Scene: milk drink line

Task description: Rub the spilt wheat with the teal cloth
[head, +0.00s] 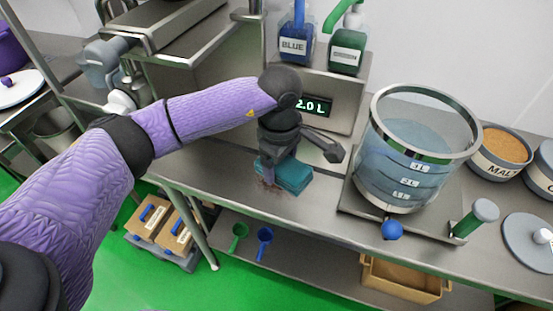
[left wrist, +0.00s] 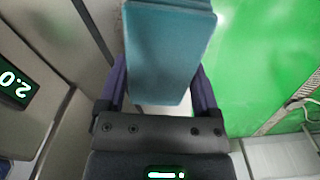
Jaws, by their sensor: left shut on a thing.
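The teal cloth (head: 293,178) is a thick folded block on the steel counter, near its front edge. My left gripper (head: 279,150) points down and is shut on the cloth. In the left wrist view the cloth (left wrist: 167,50) fills the space between the two purple fingers of my left gripper (left wrist: 161,88). A small brownish patch, seemingly the spilt wheat (head: 266,187), shows on the counter at the cloth's left side. The cloth and gripper hide any wheat under or behind them. My right gripper is not in view.
A clear graduated vessel (head: 412,150) with a blue-knobbed tap stands to the right. A display (head: 313,106) reading 2.0 L and blue (head: 297,45) and green (head: 347,52) bottles are behind. A malt tub (head: 503,148) is far right. A lower shelf (head: 310,262) holds scoops.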

